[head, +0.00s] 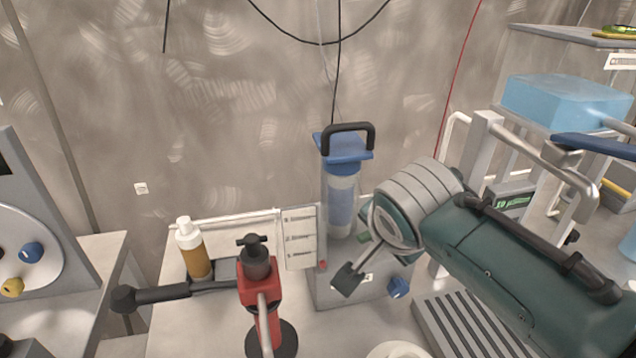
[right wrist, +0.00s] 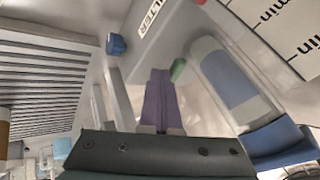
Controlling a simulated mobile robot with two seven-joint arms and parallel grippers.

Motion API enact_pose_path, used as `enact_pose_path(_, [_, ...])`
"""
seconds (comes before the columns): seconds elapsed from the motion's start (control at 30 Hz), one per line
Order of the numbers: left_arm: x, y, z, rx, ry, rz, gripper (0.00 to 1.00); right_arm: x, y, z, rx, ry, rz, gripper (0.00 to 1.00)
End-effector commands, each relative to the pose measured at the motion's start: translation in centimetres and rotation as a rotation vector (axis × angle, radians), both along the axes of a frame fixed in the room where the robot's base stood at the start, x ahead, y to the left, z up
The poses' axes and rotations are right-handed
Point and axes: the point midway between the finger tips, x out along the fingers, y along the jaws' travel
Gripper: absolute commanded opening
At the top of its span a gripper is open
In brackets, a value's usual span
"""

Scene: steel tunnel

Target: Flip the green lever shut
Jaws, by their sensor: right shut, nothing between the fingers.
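The green lever (head: 364,237) is a small green piece low on the filter unit, beside the foot of its clear cylinder (head: 341,205). In the right wrist view the green lever (right wrist: 179,70) shows just right of my right gripper's fingertips. My right gripper (right wrist: 160,74) has its purple fingers together with nothing between them. Its tips look very close to the lever; I cannot tell whether they touch. In the head view my right wrist covers the fingers and part of the filter unit. My left gripper is not in view.
A blue cap with a black handle (head: 347,136) tops the filter. A blue knob (head: 398,288) sits low on its base. A red device (head: 259,285) and an amber bottle (head: 195,252) stand to the left. A grey slatted rack (head: 455,325) lies at the right front.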

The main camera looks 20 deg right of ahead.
Motion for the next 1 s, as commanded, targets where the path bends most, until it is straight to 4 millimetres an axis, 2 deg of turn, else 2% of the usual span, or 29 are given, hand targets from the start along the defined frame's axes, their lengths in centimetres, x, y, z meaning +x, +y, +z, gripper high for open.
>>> enact_pose_path(0.5, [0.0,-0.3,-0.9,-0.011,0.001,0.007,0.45,1.6,0.8,0.0,-0.002,-0.002,0.004,0.0])
enact_pose_path(1.0, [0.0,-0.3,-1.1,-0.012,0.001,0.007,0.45,1.9,0.9,0.0,0.001,-0.004,0.007,0.0])
